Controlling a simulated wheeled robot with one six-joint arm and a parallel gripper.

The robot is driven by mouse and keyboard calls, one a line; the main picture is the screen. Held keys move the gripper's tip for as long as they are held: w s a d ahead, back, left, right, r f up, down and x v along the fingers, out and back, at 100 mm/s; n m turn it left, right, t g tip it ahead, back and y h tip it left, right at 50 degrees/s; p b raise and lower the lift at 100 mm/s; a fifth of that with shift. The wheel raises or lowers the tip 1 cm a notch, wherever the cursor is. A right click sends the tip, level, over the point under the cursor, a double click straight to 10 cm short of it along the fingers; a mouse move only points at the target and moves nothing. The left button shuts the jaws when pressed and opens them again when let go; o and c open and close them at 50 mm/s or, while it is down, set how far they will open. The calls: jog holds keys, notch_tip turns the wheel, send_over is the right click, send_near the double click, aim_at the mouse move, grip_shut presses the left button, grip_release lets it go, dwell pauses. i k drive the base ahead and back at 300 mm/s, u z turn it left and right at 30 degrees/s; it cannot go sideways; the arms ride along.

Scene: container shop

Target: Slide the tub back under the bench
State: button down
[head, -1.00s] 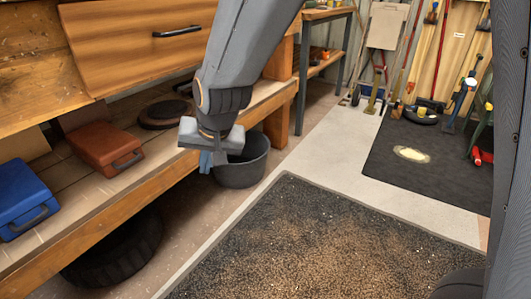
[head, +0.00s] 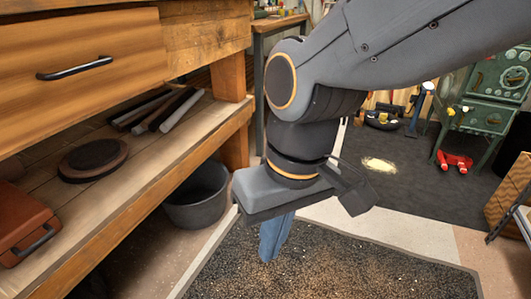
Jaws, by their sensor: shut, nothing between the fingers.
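The dark grey round tub (head: 197,203) stands on the floor at the lower edge of the wooden bench (head: 150,205), near its post. The bench's lower board hides part of its upper left side. My gripper (head: 270,252) hangs to the right of the tub in the picture, blue fingers pointing down. Its fingers are shut and hold nothing. A gap shows between the fingers and the tub. How high the fingertips are above the floor is hard to tell.
A dark speckled mat (head: 330,265) covers the floor in front. The bench shelf holds a brown case (head: 22,225), a round dark disc (head: 93,160) and several dark bars (head: 165,110). A green machine (head: 490,105) stands at the back right.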

aim_at(208, 181)
jog(key=z, duration=0.2)
jog(key=i, duration=1.2)
jog(key=u, duration=0.35)
